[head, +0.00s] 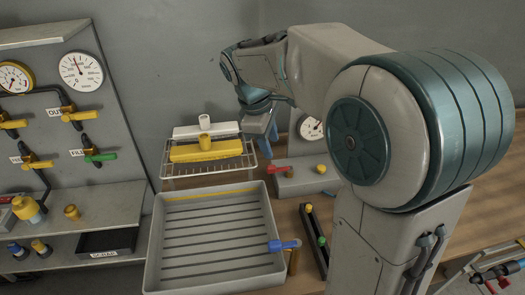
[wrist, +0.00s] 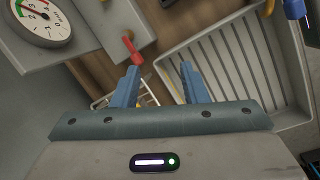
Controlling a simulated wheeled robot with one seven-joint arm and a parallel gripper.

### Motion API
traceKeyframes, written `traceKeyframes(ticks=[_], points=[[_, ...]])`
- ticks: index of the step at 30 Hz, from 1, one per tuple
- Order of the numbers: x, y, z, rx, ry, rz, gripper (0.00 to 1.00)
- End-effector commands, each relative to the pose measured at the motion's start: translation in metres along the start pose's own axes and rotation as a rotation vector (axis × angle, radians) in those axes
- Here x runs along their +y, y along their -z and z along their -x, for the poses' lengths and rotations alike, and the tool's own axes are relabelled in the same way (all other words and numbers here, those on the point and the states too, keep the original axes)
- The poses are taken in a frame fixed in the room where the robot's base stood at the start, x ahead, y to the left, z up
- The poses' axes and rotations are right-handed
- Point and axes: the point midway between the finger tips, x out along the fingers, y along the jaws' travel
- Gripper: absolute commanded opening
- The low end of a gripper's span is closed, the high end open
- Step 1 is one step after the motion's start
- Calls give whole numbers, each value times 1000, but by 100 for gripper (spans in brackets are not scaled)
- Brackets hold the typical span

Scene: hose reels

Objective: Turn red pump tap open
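The red pump tap (head: 279,170) is a small red lever on the front left of a grey pump box (head: 303,180). In the wrist view the red tap (wrist: 131,47) lies just beyond the tip of the left finger, outside the gap between the fingers. My gripper (head: 264,140) is above and slightly left of the tap in the head view. In the wrist view my gripper (wrist: 158,72) has its two blue fingers well apart with nothing between them. I cannot tell whether a finger touches the tap.
A round gauge (head: 311,128) stands behind the pump box. A grey slatted tray (head: 153,250) fills the front middle, with a blue-handled tap (head: 284,245) at its right. A wire rack (head: 164,172) holds yellow and white blocks. A valve panel (head: 110,125) stands at left.

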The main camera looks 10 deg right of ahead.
Motion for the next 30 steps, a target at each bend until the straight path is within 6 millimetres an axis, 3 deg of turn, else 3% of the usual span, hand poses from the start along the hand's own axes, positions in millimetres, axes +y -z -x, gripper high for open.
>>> traceKeyframes(ticks=[1,6,12,20,30], points=[[12,16,-8,-25,5,84,40],[40,52,-21,-92,20,326,40],[57,75,-32,-134,34,477,40],[60,76,-52,-143,40,508,40],[59,65,-122,-143,41,506,40]])
